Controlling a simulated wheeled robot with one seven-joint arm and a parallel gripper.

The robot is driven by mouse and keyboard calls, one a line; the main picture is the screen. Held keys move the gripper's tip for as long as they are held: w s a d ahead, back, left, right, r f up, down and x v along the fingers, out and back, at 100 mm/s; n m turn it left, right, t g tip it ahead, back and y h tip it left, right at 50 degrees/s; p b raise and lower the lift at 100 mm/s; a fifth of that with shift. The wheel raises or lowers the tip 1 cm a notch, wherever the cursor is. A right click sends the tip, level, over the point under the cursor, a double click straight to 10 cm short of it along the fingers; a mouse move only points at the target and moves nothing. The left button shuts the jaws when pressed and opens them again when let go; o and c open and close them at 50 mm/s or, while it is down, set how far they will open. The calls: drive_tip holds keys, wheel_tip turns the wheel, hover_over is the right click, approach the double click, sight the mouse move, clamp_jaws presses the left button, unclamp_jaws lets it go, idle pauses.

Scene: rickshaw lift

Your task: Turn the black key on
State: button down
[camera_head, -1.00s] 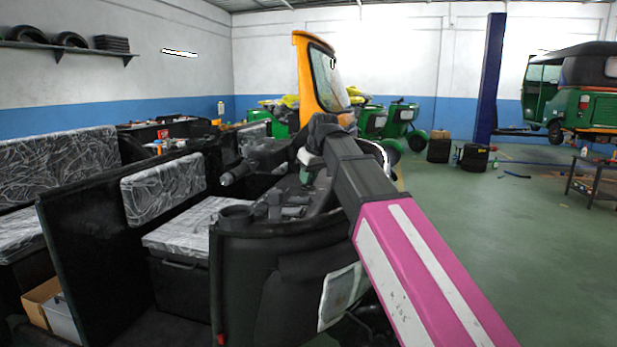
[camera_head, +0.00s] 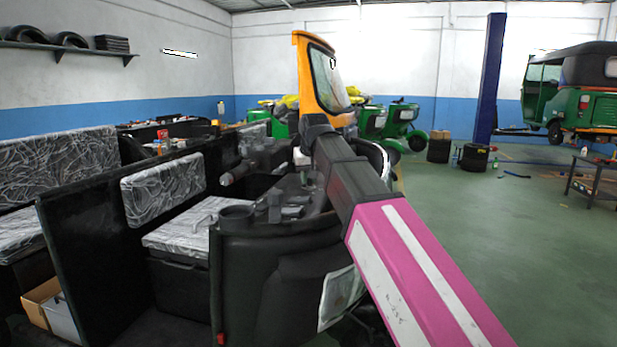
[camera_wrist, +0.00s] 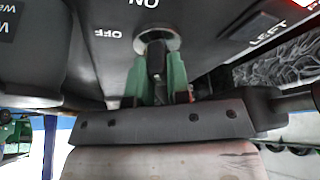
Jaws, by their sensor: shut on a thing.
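In the wrist view the black key (camera_wrist: 156,56) sits in a round metal lock (camera_wrist: 157,38) on a dark panel. The key lies roughly upright in the picture, about in line with the upside-down "ON" label (camera_wrist: 143,3) above it. The "OFF" label (camera_wrist: 107,33) is to its upper left. My gripper (camera_wrist: 157,72) has green fingers on either side of the key and is shut on it. In the head view my dark and pink arm reaches to the vehicle's front, and the key and fingertips are hidden.
The panel also carries a "LEFT" label (camera_wrist: 268,34) near a switch at the right. In the head view the black vehicle body (camera_head: 270,270) stands close beside my arm, with an orange windshield frame (camera_head: 304,75) behind.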

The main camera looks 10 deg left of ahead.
drive_tip(key=c, duration=1.1)
unclamp_jaws()
drive_tip(key=v, duration=1)
drive_tip(key=shift+s+d+r, duration=0.1)
drive_tip(key=shift+s+r, duration=0.1)
drive_tip(key=shift+r, duration=0.15)
